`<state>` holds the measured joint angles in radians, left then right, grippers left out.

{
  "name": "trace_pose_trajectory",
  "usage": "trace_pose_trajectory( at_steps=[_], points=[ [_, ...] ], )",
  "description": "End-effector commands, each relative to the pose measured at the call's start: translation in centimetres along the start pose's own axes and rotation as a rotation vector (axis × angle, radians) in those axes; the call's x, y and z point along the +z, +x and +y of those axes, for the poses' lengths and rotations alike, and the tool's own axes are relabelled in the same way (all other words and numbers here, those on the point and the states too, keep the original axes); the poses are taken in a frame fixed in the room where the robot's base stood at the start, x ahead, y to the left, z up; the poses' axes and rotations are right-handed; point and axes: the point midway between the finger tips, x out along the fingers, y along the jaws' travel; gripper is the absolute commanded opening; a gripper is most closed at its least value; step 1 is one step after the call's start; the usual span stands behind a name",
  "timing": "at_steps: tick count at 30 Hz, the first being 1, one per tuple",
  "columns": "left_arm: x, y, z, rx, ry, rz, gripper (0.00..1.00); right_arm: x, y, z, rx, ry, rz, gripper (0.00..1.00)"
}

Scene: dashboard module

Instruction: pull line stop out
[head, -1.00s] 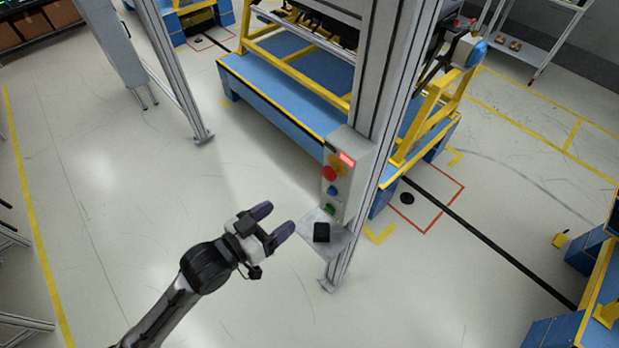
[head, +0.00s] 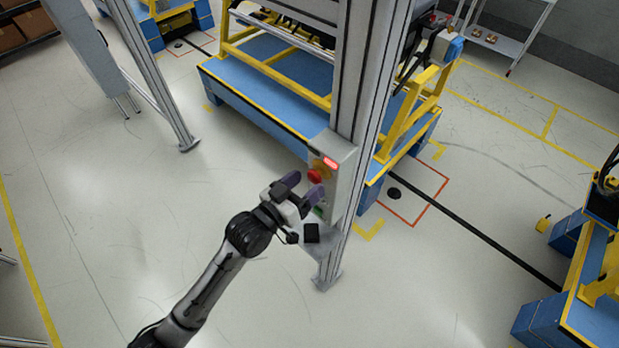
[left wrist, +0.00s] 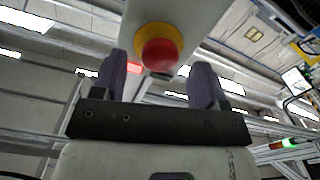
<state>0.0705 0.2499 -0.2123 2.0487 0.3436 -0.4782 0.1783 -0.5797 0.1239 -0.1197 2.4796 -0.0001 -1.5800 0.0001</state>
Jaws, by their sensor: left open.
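The line stop is a red mushroom button (head: 314,176) with a yellow surround, on a grey control box (head: 338,180) fixed to a metal post. My left gripper (head: 304,189) is open and empty just in front of the box, close to the button. In the left wrist view the red button (left wrist: 160,52) shows ahead, between the two purple fingers of the left gripper (left wrist: 164,80). I cannot tell whether the fingers reach around it. The lower buttons on the box are mostly hidden by the gripper. My right gripper is not in view.
A small shelf with a black object (head: 311,233) sits below the box. The metal post (head: 362,90) stands beside it. A blue and yellow fixture (head: 270,95) stands behind.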

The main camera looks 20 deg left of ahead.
Motion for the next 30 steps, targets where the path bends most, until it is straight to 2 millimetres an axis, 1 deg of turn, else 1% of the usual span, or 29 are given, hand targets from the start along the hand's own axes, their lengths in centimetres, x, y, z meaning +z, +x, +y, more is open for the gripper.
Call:
trace_pose_trajectory(
  at_steps=[3, 6, 17, 20, 30],
  points=[
    [-0.1, 1.0, 0.0, 0.000, -0.001, 0.000, 0.67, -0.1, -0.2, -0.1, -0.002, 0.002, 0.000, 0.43],
    [-0.1, 1.5, 0.0, 0.000, -0.001, 0.001, 0.67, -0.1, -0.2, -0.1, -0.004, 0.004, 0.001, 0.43],
    [0.0, 1.8, 0.0, 0.000, 0.000, 0.000, 0.67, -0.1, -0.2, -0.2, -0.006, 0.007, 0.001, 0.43],
    [0.0, 1.8, 0.0, 0.000, 0.000, 0.000, 0.59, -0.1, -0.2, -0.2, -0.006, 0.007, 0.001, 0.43],
    [0.0, 1.8, 0.0, 0.000, 0.000, 0.000, 0.27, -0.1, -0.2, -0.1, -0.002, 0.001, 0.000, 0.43]
  ],
)
